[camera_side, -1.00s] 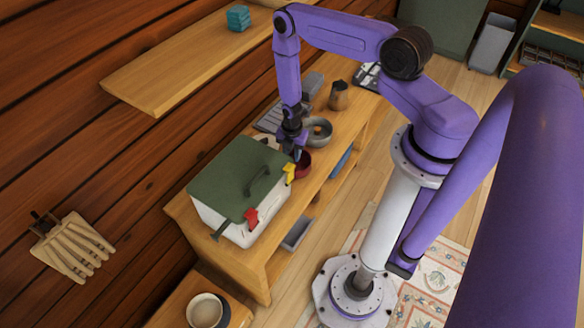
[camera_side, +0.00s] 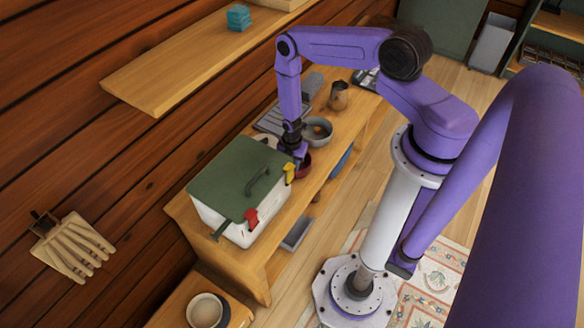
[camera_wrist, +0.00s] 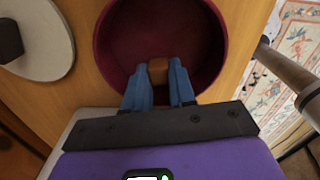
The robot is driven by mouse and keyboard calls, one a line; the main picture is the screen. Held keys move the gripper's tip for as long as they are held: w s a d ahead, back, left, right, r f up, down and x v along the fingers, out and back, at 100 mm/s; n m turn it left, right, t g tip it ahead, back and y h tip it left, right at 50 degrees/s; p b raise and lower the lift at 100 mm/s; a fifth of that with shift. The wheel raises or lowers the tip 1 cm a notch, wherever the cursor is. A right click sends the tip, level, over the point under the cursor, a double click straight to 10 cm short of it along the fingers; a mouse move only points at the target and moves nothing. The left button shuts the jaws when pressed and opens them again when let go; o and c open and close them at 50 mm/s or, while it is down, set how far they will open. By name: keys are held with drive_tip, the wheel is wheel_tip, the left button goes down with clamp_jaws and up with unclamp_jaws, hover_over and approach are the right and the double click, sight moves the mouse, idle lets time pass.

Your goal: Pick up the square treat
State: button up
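The square treat (camera_wrist: 158,72) is a small brown block inside a dark red bowl (camera_wrist: 107,38), seen in the wrist view. My gripper (camera_wrist: 160,72) points into the bowl, with its two blue fingers on either side of the treat. The fingers are apart, but whether they press on the treat cannot be told. In the side view my gripper (camera_side: 299,160) is low at the dark red bowl (camera_side: 304,172), and its fingertips and the treat are hidden there.
A grey bowl (camera_side: 318,130) and a metal pitcher (camera_side: 339,95) stand behind on the wooden bench (camera_side: 251,266).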

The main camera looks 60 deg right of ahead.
clamp_jaws()
drive_tip(key=shift+r, duration=0.1)
